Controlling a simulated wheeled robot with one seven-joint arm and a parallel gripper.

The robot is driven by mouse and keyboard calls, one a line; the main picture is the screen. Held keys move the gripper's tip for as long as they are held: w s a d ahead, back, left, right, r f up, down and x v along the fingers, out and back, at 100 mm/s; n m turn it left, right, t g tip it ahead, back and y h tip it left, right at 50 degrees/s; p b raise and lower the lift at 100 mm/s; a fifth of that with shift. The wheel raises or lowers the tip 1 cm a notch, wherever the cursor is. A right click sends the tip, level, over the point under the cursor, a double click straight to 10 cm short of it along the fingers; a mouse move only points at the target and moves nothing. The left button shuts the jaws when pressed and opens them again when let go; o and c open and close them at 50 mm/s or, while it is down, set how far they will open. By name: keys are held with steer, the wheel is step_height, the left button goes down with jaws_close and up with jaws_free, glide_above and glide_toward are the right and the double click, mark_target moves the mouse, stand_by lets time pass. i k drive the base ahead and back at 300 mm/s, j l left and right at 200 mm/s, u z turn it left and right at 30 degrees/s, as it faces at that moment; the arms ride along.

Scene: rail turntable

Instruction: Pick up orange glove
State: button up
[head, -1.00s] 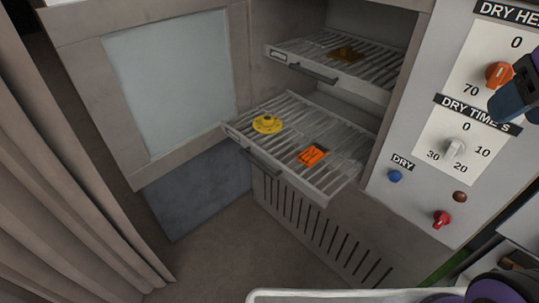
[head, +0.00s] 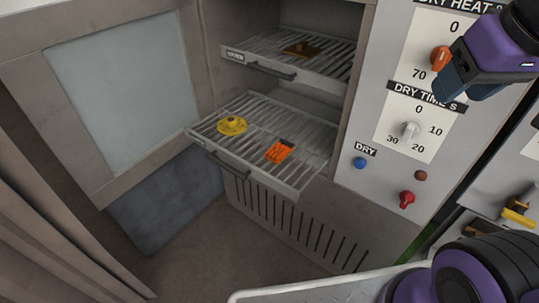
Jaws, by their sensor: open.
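The orange glove (head: 280,151) appears as a small bright orange, folded shape lying on the slats of the lower pulled-out rack (head: 237,160), right of its middle. Its finer shape is too small to tell. My gripper (head: 448,92), dark blue on a purple wrist, is at the upper right, in front of the control panel in the picture. It is open, with nothing seen in it, and well apart from the glove, up and to the right.
A yellow round piece (head: 232,125) lies left of the glove on the same rack. A brown piece (head: 303,48) lies on the upper rack (head: 275,69). The cabinet door (head: 112,90) stands open at left. The control panel (head: 384,158) with knobs is right.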

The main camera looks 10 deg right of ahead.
mark_target(278, 150)
steer(key=i+l+u, duration=0.15)
steer(key=u, duration=0.25)
steer(key=i+l+u, duration=0.2)
steer(key=u, duration=0.15)
steer(key=i+l, duration=0.05)
steer(key=i, duration=0.05)
